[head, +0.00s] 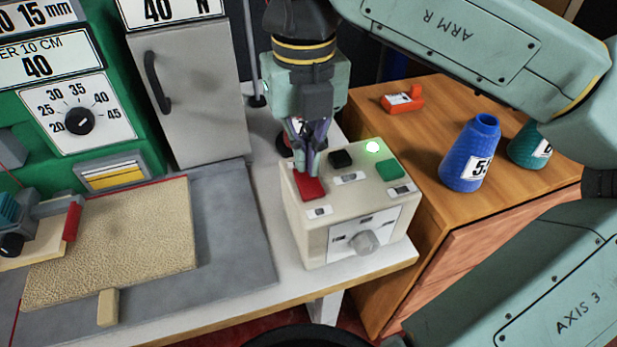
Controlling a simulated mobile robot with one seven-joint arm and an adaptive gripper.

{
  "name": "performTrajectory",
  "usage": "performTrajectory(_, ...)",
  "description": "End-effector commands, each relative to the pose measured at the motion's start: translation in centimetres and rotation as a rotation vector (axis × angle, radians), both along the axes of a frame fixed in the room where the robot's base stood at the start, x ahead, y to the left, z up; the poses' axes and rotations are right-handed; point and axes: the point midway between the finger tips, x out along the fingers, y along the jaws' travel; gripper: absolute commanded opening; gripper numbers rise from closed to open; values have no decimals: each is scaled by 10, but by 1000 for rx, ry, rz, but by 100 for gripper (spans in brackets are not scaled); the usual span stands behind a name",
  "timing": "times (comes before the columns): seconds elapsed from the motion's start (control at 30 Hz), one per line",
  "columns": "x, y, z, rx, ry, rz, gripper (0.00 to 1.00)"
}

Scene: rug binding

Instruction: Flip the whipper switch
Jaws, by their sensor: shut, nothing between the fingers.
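A cream control box (310,232) stands at the right end of the white bench. Its top carries a red rocker or button (313,191), a black one (341,159), a green one (389,168) and a lit green lamp (372,146). A grey knob (363,242) is on its front face. The small labels are too blurred to read, so I cannot tell which is the whipper switch. My gripper (309,172) points down, shut and empty, with its fingertips at the far end of the red control. I cannot tell whether they touch it; they partly hide it.
A beige rug piece (115,240) lies on the grey plate left of the box. Behind stand a grey cabinet (195,95) and a green machine with a dial (79,121). A wooden cabinet (465,108) at right holds a blue cone (468,155), a green cone (528,146) and an orange-red item (403,99).

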Motion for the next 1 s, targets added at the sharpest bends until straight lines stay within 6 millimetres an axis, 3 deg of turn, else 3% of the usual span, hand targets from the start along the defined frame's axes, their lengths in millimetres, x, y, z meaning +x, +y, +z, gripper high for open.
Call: performTrajectory(1.0,0,0,-15,0,1,0,0)
